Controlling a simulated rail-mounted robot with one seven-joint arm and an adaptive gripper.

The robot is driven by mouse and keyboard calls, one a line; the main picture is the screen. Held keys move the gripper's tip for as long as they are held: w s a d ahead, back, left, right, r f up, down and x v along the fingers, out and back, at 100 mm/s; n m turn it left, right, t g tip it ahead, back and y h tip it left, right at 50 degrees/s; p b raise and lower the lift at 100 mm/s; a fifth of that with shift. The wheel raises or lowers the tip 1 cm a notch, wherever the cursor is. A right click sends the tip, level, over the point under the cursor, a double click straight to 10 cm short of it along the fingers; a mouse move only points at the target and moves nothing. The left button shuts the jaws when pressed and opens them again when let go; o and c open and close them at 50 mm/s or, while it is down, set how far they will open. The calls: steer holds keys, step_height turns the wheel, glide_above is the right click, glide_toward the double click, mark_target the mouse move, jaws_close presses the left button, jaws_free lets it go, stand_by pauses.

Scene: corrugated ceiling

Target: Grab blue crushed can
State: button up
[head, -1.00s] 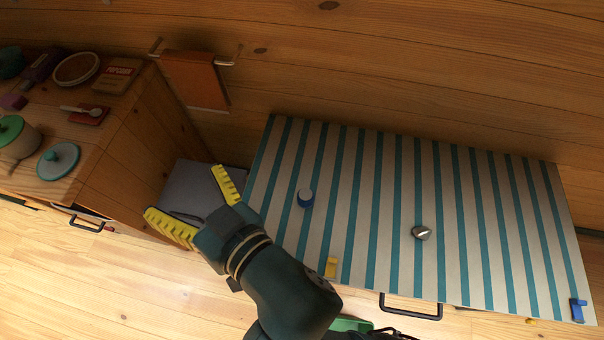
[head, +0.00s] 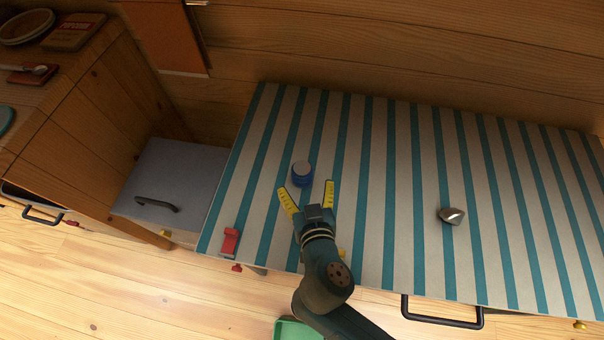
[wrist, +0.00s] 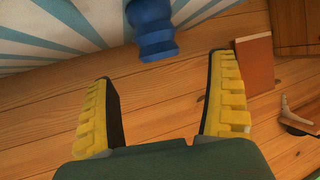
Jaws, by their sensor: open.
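The blue crushed can (head: 302,173) stands on the striped counter top (head: 400,150), with a pale top and a blue side. My gripper (head: 308,192) is open, its two yellow fingers pointing toward the can from the near side. The can sits just beyond the fingertips in the head view, and nothing is between the fingers. In the wrist view the can (wrist: 152,28) shows at the top, ahead of the open yellow fingers (wrist: 165,95) and roughly centred between them. Its end is cut off by the picture's edge.
A silvery crushed can-like object (head: 451,215) lies on the counter to the right. A red clip-like piece (head: 230,241) is at the counter's near left edge. A grey lidded box (head: 165,170) stands left of the counter. A wooden wall (head: 390,50) rises behind.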

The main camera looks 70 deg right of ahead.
mark_target(304, 178)
steer(key=x, duration=0.7)
steer(key=shift+d+f+b, duration=0.3)
steer(key=shift+d+b, duration=0.05)
steer(key=shift+b, duration=0.05)
steer(key=shift+a, duration=0.1)
steer(key=c, duration=1)
